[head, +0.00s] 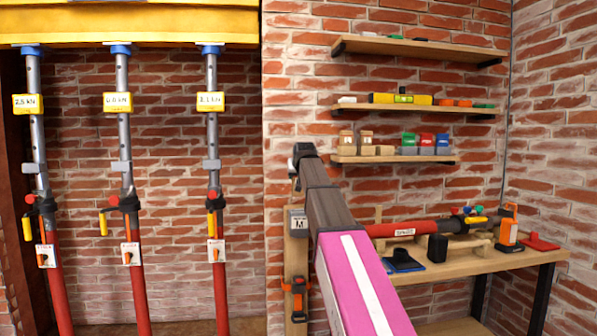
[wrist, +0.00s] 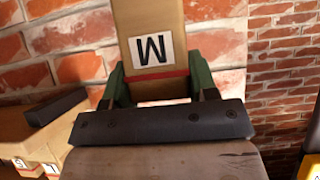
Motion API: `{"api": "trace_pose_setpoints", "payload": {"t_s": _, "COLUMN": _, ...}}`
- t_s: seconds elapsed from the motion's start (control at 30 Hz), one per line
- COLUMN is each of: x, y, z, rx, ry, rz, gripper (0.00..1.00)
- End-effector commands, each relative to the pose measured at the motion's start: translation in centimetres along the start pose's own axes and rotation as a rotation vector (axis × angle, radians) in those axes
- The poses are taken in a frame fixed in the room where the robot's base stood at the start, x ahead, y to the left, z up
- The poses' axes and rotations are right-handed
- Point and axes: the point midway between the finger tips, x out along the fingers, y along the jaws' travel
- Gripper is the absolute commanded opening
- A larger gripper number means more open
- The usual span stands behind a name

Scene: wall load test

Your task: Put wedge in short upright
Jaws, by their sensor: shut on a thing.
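My gripper (wrist: 157,85) is shut on a wooden wedge (wrist: 150,20), its green fingers at both sides. The wedge bears a white label with a letter like M, and a red line. In the head view my arm's dark end hangs beside the wall left of the shelves; the fingers there are hard to make out. Three uprights stand at left under a yellow beam: the left one (head: 36,130) reads about 2.5 kN, the middle one (head: 124,150) about 0.0 kN, the right one (head: 212,130) about 2.1 kN. Which is the short one I cannot tell; their small tags are unreadable.
The lowest shelf (head: 395,159) holds wooden wedges (head: 347,140) and coloured bins. Two more shelves hang above. The bench (head: 465,264) at right carries a red-and-grey prop and tools. A wooden board (head: 297,265) stands below my gripper. Open space lies between the uprights.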

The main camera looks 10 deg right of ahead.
Motion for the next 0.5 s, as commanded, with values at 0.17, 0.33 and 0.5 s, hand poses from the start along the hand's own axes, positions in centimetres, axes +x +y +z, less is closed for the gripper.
{"api": "trace_pose_setpoints", "payload": {"t_s": 0.17, "x": 0.4, "y": 0.0, "z": 0.7, "rx": 0.000, "ry": 0.000, "rz": 0.000, "gripper": 0.28}}
{"api": "trace_pose_setpoints", "payload": {"t_s": 0.33, "x": 1.1, "y": 0.0, "z": 1.8, "rx": 0.000, "ry": -0.001, "rz": 0.000, "gripper": 0.28}}
{"api": "trace_pose_setpoints", "payload": {"t_s": 0.5, "x": 1.9, "y": 0.0, "z": 3.0, "rx": 0.000, "ry": -0.001, "rz": 0.000, "gripper": 0.28}}
